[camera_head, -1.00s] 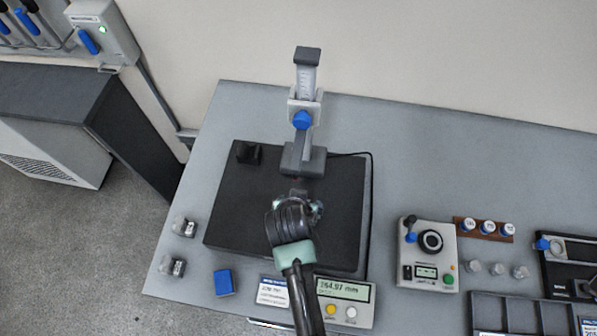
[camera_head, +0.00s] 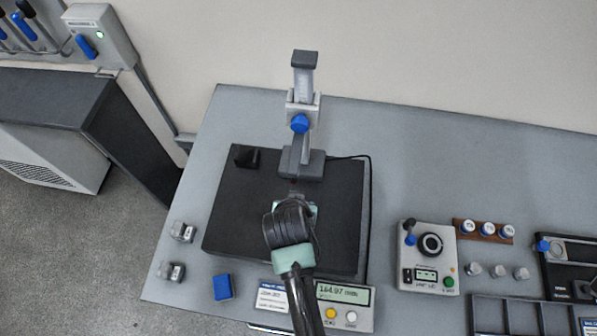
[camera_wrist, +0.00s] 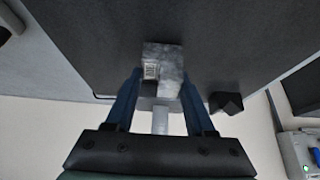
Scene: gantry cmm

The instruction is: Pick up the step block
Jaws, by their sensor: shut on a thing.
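The step block (camera_wrist: 170,58), a mottled grey metal piece with a small printed label, is between my gripper's two blue fingers in the wrist view. My gripper (camera_wrist: 162,80) is shut on it. In the head view my gripper (camera_head: 292,208) is over the dark plate (camera_head: 225,215), in front of the height gauge, and hides most or all of the block. Whether the block still touches the plate I cannot tell.
The height gauge (camera_head: 303,165) stands close behind my gripper. A black block (camera_head: 246,157) sits at the plate's back left. A display box (camera_head: 343,295) is in front, a blue block (camera_head: 223,287) at front left. A joystick box (camera_head: 428,258) stands right.

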